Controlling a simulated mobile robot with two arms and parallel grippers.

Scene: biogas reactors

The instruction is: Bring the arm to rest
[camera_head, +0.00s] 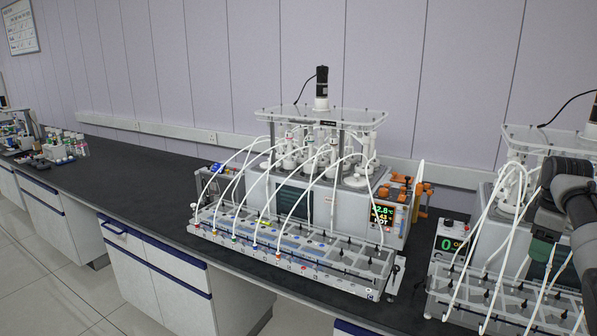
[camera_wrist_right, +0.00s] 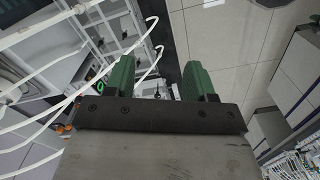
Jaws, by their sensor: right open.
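My right arm (camera_head: 578,200) comes in at the right edge of the head view. Its gripper (camera_head: 541,250) hangs in front of the right-hand biogas reactor (camera_head: 555,140), and I cannot tell whether it touches the white tubes there. In the right wrist view the two green fingers of the gripper (camera_wrist_right: 158,76) stand apart with nothing between them. Tubes and the reactor's rack pass beside the left finger. My left gripper is not in view.
Another reactor (camera_head: 320,115) with a tube rack (camera_head: 290,258) stands mid-bench, its display (camera_head: 382,214) lit. The dark bench top (camera_head: 135,165) is clear to its left. Bottles (camera_head: 62,145) stand at the far left. Pale floor tiles (camera_wrist_right: 230,40) show below the gripper.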

